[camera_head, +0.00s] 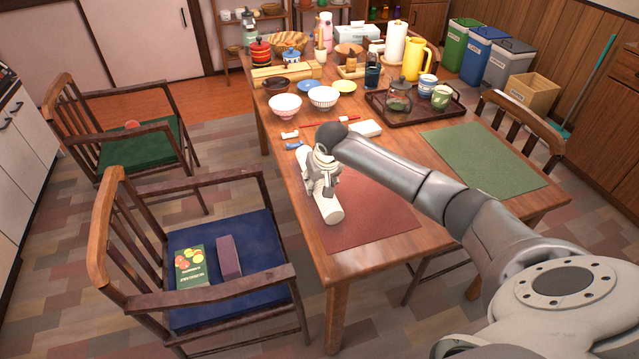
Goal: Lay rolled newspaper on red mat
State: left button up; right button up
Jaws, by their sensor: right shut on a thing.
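The rolled newspaper (329,209) is a whitish roll at the left edge of the red mat (375,222), near the front left of the table. My right gripper (322,188) is shut on the roll from above. The roll's near end reaches over the mat; whether it touches the mat I cannot tell. My left gripper is not in view.
A green mat (483,159) lies bare at the table's right. A dark tray (424,115) with a teapot and cups stands behind it. Bowls, chopsticks and small rests lie beyond the gripper. Chairs (186,257) stand left of the table.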

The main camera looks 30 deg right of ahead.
jog(key=shift+f, duration=0.3)
jog(key=o, duration=1.2)
jog(key=shift+f, duration=0.1)
jog(key=p+v, duration=0.1)
jog(key=v, duration=1.1)
jog(key=shift+s, duration=0.1)
